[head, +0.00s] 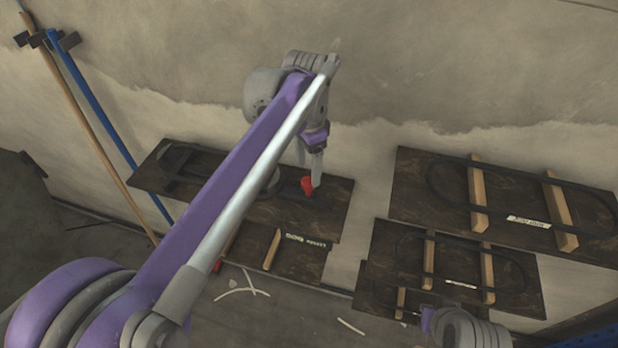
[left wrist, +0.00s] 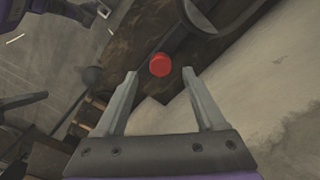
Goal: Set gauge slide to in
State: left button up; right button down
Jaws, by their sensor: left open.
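A red knob (head: 307,186) sits on a dark strip on the dark wooden panel (head: 338,203) at centre. I take it to be the gauge slide's handle; no readable label confirms this. My left gripper (head: 316,172) points down at the knob, its fingers close above or beside it. In the left wrist view the open fingers (left wrist: 160,73) have the red knob (left wrist: 160,64) in line with the gap between their tips, apart from both. I cannot tell how deep the knob lies. My left arm hides part of the panel. No right gripper fingers show.
Panels with wooden bars and dark loops hang to the right, such as the upper one (head: 415,190). A lower panel with a wooden bar (head: 271,249) and a small label (head: 308,241) is below the knob. Blue (head: 95,105) and wooden poles lean at left. Pale scraps lie on the floor.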

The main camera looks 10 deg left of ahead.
aim_at(309, 181)
pick_arm(q)
jog(key=shift+f, duration=2.2)
jog(key=shift+c, duration=0.4)
grip_shut()
